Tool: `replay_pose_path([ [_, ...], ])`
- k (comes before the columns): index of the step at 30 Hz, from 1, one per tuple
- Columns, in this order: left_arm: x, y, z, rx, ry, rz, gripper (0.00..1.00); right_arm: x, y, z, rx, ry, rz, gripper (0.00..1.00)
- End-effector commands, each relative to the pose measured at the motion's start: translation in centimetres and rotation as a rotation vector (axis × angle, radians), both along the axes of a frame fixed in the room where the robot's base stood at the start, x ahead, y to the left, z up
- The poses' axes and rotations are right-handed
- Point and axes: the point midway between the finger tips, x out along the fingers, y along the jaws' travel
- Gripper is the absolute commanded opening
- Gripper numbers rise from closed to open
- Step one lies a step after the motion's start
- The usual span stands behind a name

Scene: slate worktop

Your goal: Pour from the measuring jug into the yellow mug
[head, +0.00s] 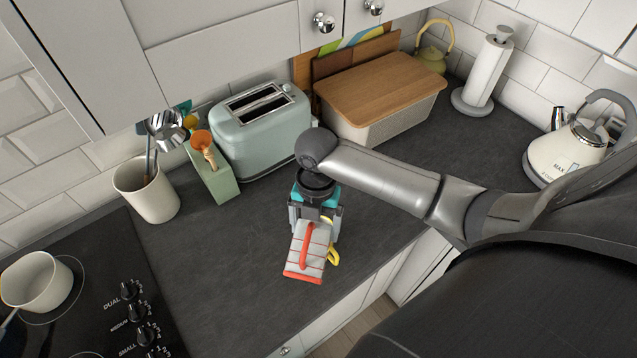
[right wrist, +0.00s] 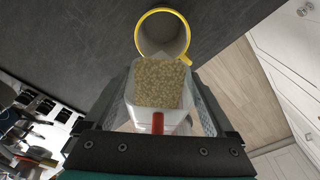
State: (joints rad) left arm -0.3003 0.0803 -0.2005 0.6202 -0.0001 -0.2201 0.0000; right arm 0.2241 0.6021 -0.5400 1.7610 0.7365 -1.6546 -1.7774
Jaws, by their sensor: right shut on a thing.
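The measuring jug (head: 316,245) is pale with red markings and a red handle. My right gripper (head: 315,219) is shut on it, its fingers on either side. In the right wrist view the jug (right wrist: 158,100) holds tan grains, and its far edge is close to the yellow mug (right wrist: 163,33), overlapping its rim. The mug has a yellow rim and a pale inside with no grains visible in it. In the head view the jug hides most of the mug; its yellow handle (head: 333,257) shows at the right. I cannot tell the jug's exact tilt. My left gripper is out of view.
A mint toaster (head: 262,135), a green box (head: 212,178) and a utensil pot (head: 146,192) stand behind. A lidded bread bin (head: 385,110) and a kettle (head: 570,148) are further right. The hob (head: 95,305) is at left. Worktop left of the jug is clear; its front edge is close.

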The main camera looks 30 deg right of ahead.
Motion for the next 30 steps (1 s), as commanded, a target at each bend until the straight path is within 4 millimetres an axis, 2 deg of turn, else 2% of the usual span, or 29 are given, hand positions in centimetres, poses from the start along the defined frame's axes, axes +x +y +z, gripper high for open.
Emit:
replay_pose_path([
  [30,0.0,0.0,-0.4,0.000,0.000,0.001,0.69,1.2,-1.3,0.1,0.099,0.095,-0.002,0.24],
])
